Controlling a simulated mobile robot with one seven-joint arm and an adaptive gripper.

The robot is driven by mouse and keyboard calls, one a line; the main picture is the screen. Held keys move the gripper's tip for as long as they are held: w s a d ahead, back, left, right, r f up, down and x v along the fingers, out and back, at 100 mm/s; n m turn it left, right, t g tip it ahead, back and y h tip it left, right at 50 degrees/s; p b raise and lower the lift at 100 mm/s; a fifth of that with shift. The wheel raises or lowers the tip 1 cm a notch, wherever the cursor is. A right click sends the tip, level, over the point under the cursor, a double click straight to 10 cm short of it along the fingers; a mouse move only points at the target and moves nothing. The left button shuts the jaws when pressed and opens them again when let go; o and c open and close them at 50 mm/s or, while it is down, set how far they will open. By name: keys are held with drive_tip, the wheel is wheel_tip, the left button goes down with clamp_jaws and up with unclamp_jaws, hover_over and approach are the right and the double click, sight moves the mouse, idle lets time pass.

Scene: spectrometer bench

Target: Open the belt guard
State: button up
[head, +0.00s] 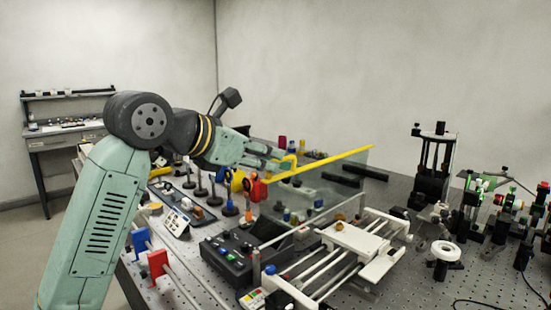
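The belt guard is a clear, faintly green panel (335,178) with a yellow bar (335,159) along its upper edge and a small yellow handle (291,166) near the bar's left end. The panel looks raised, with its yellow edge well above the bench, beside the white conveyor-like frame (350,238). Its exact angle is hard to judge. My gripper (283,160) is at the handle, its fingertips close to or touching it. I cannot tell whether the fingers are closed around the handle.
A black control box (235,257) with buttons sits in front of the guard. Several posts and small coloured parts crowd the bench left of it. A tall black stand (434,165) and optical mounts (490,205) stand to the right. A desk (67,135) is at the far left wall.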

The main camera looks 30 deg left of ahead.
drive_tip(key=v, duration=0.7)
drive_tip(key=shift+r, duration=0.15)
